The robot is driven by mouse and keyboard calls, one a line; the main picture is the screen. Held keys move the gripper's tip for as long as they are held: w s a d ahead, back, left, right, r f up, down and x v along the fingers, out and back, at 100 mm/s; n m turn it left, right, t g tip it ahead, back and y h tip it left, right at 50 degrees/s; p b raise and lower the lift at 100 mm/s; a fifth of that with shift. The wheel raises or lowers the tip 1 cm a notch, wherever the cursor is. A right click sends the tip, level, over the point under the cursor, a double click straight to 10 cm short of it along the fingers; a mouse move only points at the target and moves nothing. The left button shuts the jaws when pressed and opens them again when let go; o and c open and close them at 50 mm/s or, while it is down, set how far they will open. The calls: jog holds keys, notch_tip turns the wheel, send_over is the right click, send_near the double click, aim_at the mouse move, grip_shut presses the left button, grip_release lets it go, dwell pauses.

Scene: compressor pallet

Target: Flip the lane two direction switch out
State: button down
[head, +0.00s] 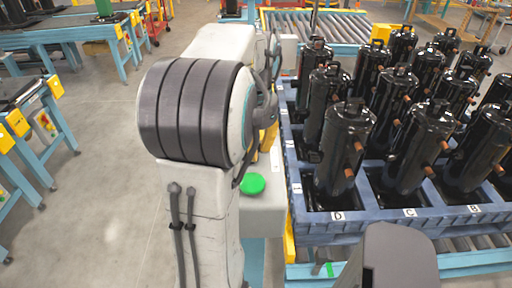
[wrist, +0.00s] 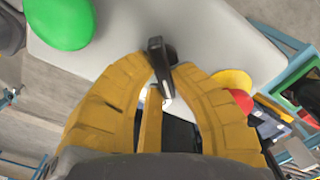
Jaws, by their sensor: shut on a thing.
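The direction switch is a black lever (wrist: 156,48) on a light grey control box (wrist: 225,40), seen in the wrist view. My gripper (wrist: 163,78) has its two yellow fingers closed around this lever, with the lever's upper end showing past the fingertips. In the head view my arm hides the lever and most of the gripper. The top of the control box (head: 262,215) shows there beside my arm, with a large green button (head: 252,184) on it. Lane markings on the box cannot be read.
The green button (wrist: 60,20) is left of the lever in the wrist view; a red button (wrist: 241,99) on yellow is at right. Black compressors (head: 343,150) stand in a blue pallet (head: 390,229) on a roller conveyor right of my arm. Open floor (head: 110,200) lies left.

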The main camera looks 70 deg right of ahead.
dwell(0.3)
jog(key=c, duration=1.1)
grip_release()
jog(key=shift+r, duration=0.1)
notch_tip(320, 180, up, 12)
dwell(0.5)
